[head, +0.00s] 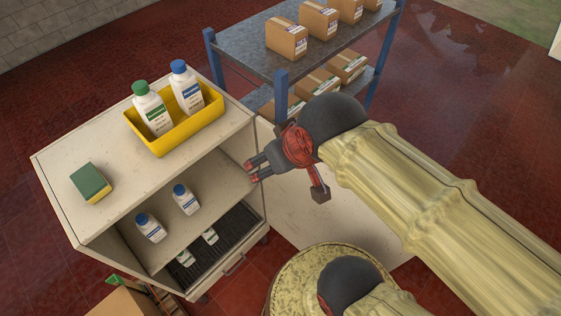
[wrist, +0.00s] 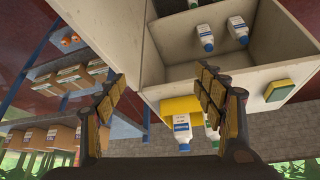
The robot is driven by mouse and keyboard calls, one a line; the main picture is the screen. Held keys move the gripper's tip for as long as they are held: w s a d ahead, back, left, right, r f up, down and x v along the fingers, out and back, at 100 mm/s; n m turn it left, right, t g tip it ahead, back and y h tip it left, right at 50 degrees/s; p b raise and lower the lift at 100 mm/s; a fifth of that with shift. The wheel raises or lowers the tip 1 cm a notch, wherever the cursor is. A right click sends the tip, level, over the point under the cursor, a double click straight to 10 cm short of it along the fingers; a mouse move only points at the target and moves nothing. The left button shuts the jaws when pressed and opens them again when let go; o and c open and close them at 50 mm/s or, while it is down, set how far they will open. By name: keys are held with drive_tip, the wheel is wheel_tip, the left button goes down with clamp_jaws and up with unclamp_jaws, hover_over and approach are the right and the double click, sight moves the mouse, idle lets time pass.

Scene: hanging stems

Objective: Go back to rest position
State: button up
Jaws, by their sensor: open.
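My gripper (head: 254,170) is in the middle of the head view, at the end of my arm, in front of the right side of the open cabinet (head: 62,170). In the wrist view my gripper (wrist: 165,92) shows its two fingers wide apart with nothing between them. The wrist view looks at the cabinet (wrist: 165,55) upside down. No rest position is marked in either view.
A yellow bin (head: 178,143) with a green-capped bottle (head: 152,112) and a blue-capped bottle (head: 186,90) stands on the cabinet, beside a sponge (head: 91,182). Bottles stand on its shelves. A metal rack (head: 240,45) with cardboard boxes (head: 287,38) stands behind my arm. Red floor (head: 120,45) is clear at back left.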

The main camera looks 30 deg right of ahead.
drive_tip(key=shift+s+d+f, duration=0.1)
drive_tip(key=shift+s+d, duration=0.15)
drive_tip(key=shift+s, duration=0.45)
wheel_tip(320, 180, down, 27)
drive_tip(key=b, duration=2.6)
drive_tip(key=shift+r+b, duration=0.2)
drive_tip(key=shift+b, duration=0.15)
drive_tip(key=shift+c, duration=0.3)
